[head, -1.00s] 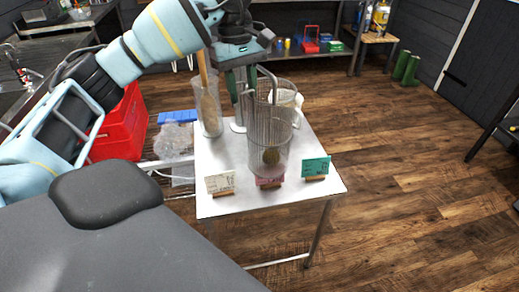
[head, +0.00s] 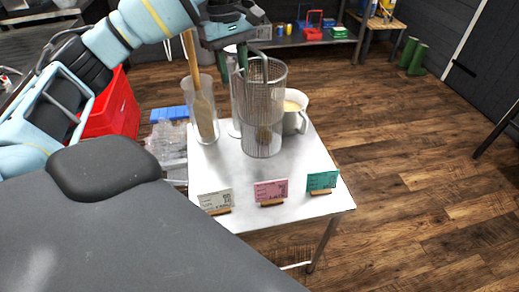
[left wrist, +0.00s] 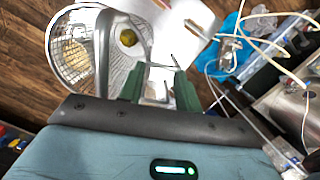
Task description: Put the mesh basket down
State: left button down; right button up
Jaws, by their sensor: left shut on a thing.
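The mesh basket (head: 262,112) is a tall grey wire cylinder with a loop handle, upright over the back middle of the white table (head: 262,210). A brownish-green round thing lies inside it, also visible in the left wrist view. My left gripper (head: 243,58) is above the basket, its green fingers shut on the handle. In the left wrist view the basket (left wrist: 75,50) is beside the fingers (left wrist: 158,85). I cannot tell whether its base touches the table. My right gripper is not in view.
A clear cylinder with a wooden paddle (head: 203,115) stands left of the basket. A metal pot (head: 297,115) with yellowish contents stands close behind right. White, pink (head: 271,190) and green cards stand along the front edge. The tabletop between cards and basket is clear.

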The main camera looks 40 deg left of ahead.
pick_arm(q)
jog(key=shift+w+a+r, duration=0.1)
jog(key=shift+w, duration=0.05)
notch_tip(320, 180, down, 10)
dwell(0.9)
jog(key=c, duration=1)
grip_release()
jog(key=r, duration=0.4)
jog(key=a+r, duration=0.1)
jog(key=r, duration=0.7)
jog(key=shift+w+a, duration=0.1)
jog(key=shift+a, duration=0.2)
